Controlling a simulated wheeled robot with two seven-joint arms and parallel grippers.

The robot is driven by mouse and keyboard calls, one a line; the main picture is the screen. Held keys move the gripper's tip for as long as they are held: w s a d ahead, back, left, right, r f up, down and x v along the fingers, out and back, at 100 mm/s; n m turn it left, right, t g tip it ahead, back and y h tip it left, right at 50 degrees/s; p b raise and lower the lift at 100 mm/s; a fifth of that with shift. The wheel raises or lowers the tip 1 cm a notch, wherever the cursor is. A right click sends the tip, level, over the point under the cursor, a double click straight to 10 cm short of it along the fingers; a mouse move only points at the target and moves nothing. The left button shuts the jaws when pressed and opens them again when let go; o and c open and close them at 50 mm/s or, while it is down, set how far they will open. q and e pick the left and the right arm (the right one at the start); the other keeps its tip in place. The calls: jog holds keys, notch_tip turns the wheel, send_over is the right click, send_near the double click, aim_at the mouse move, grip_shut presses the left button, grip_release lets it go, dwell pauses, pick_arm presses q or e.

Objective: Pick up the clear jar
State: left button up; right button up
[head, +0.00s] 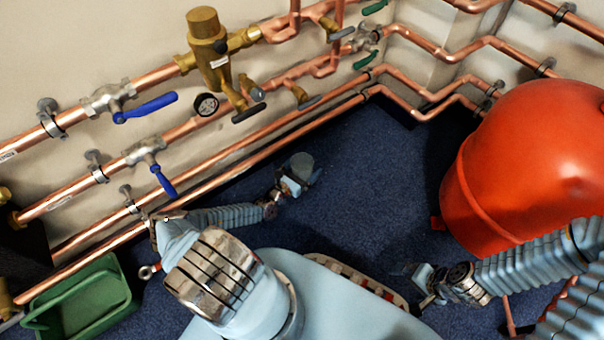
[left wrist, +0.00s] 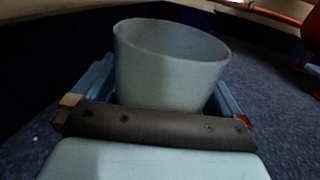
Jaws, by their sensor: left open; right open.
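The clear jar (head: 302,163) looks pale grey and see-through in the head view, on the blue floor just beyond my left gripper (head: 291,184). In the left wrist view the jar (left wrist: 170,70) is large, open at the top and close in front of the camera. The blue fingers of my left gripper (left wrist: 160,92) are open, one on either side of the jar's lower part. The dark palm bar hides the jar's base; I cannot tell whether the fingers touch it. My right gripper (head: 422,286) is open and empty, low at the right, far from the jar.
Copper pipes (head: 235,165) with blue-handled valves (head: 146,107) run along the wall behind the jar. A big red tank (head: 530,160) stands at the right. A green carrier (head: 80,303) sits at the lower left. The blue carpet (head: 375,175) between jar and tank is clear.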

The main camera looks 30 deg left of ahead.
pick_arm(q)
jog(key=shift+r, duration=0.1)
jog(key=c, duration=1.2)
